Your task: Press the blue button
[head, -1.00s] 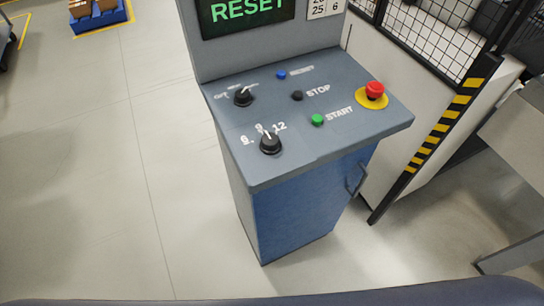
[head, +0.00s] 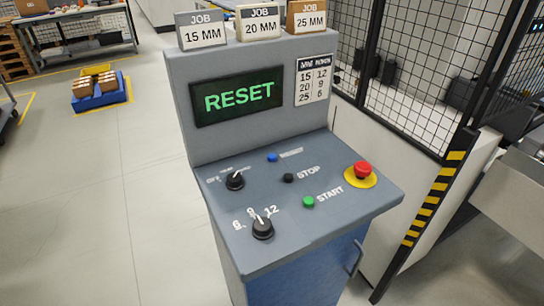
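The blue button (head: 272,157) is a small round knob near the back of the sloped grey control panel (head: 310,230), with a blurred label to its right. The panel's screen (head: 238,96) reads RESET in green. A black STOP button (head: 288,178) and a green START button (head: 308,202) sit in front of the blue one. A red mushroom button (head: 362,170) on a yellow base is at the right. Two black rotary knobs, one farther back (head: 235,181) and one nearer (head: 262,228), are at the left. Neither of my grippers shows in the head view.
Job cards (head: 259,22) stand on top of the console. A black mesh fence (head: 405,70) with a yellow-striped post (head: 432,200) stands close at the right. A blue pallet with boxes (head: 100,96) lies at the far left. The floor (head: 90,210) left of the console is clear.

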